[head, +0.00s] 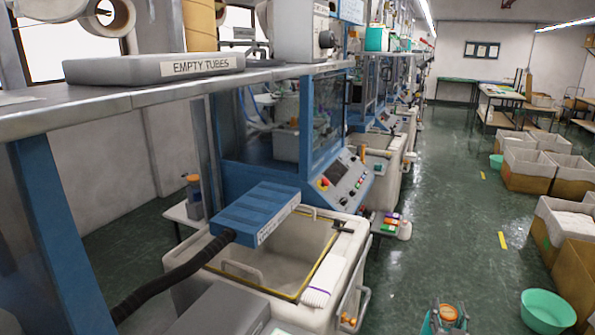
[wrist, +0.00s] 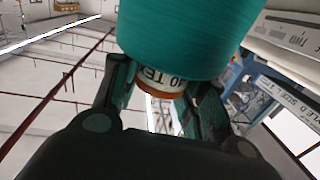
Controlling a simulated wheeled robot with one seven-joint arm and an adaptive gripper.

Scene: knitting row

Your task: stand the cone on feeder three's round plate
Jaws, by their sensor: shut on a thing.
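A large teal cone (wrist: 180,40) fills the top middle of the wrist view, its upper part cut off by the frame. The orange-rimmed end of its tube (wrist: 165,83), with part of a printed label, shows below the yarn. My gripper (wrist: 162,92) has one finger on each side of this tube end and is shut on it. A teal cone-like thing (head: 376,38) stands high on the machine row there. I cannot pick out feeder three or its round plate in either view.
A shelf with an "EMPTY TUBES" tray (head: 155,68) crosses the left of the head view. A blue machine (head: 290,170) stands behind a wheeled bin (head: 290,250). Cartons (head: 530,170) and a green tub (head: 547,311) line the right. The aisle floor (head: 450,220) is largely clear.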

